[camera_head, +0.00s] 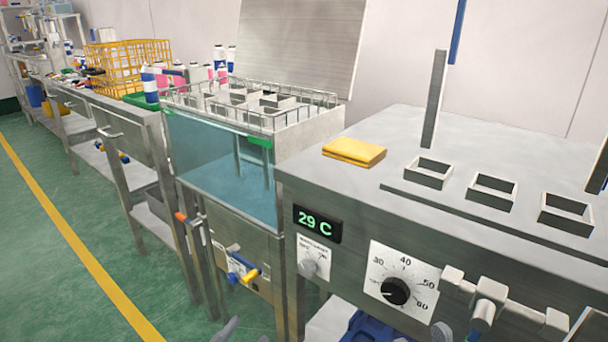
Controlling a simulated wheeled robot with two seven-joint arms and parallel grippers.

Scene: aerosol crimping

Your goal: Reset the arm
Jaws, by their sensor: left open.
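Only a small part of my left gripper (240,334) shows, at the bottom edge left of centre. Its grey fingertips are apart, with nothing seen between them, in front of the steel benches. The rest of my left arm is out of the frame. I cannot make out my right gripper in this view.
A steel water bath with a 29 C display (318,223), a dial (395,290) and square openings stands at right. A yellow cloth (354,151) lies on it. A glass-fronted tank (222,165) stands beside it. A yellow wire basket (128,62) is farther left. Green floor (60,250) is clear at left.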

